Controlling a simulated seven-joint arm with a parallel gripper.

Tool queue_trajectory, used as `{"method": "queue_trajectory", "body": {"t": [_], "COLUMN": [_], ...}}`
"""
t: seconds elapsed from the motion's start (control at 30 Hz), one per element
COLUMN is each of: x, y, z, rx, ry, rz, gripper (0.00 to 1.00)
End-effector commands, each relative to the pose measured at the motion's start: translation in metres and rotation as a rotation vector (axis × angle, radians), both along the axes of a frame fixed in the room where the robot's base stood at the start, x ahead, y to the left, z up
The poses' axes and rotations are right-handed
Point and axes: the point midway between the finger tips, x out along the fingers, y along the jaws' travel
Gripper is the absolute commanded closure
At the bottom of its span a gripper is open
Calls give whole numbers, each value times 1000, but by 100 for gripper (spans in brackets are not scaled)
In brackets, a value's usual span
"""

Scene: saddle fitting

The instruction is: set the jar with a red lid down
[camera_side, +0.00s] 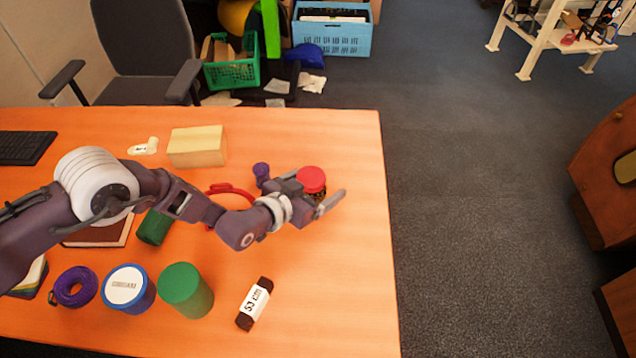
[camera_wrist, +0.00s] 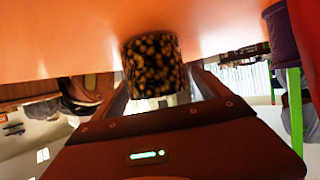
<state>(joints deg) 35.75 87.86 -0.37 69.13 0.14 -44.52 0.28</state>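The jar with a red lid (camera_side: 312,179) is at my gripper (camera_side: 318,195), near the right side of the table. It looks upright, lid up. In the wrist view the jar's dark, speckled body (camera_wrist: 153,65) sits between my two fingers, one close against each side. My gripper appears shut on it. The red lid cannot be made out in the wrist view. The jar's base is mostly hidden in the side view, so I cannot tell whether it touches the table (camera_side: 340,290).
A purple object (camera_side: 261,170) and a red curved object (camera_side: 232,190) are close to my gripper. A dark block with a white label (camera_side: 255,303), a green cylinder (camera_side: 186,290) and a blue tin (camera_side: 128,288) stand nearer the front. The table's right strip is clear.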

Motion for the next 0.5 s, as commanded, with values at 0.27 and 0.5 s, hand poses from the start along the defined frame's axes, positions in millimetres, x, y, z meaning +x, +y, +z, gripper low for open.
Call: {"method": "queue_trajectory", "body": {"t": [0.27,0.5], "x": [0,-15], "y": [0,11], "z": [1,11], "rx": [0,1], "ry": [0,2], "rz": [0,0], "gripper": [14,14]}}
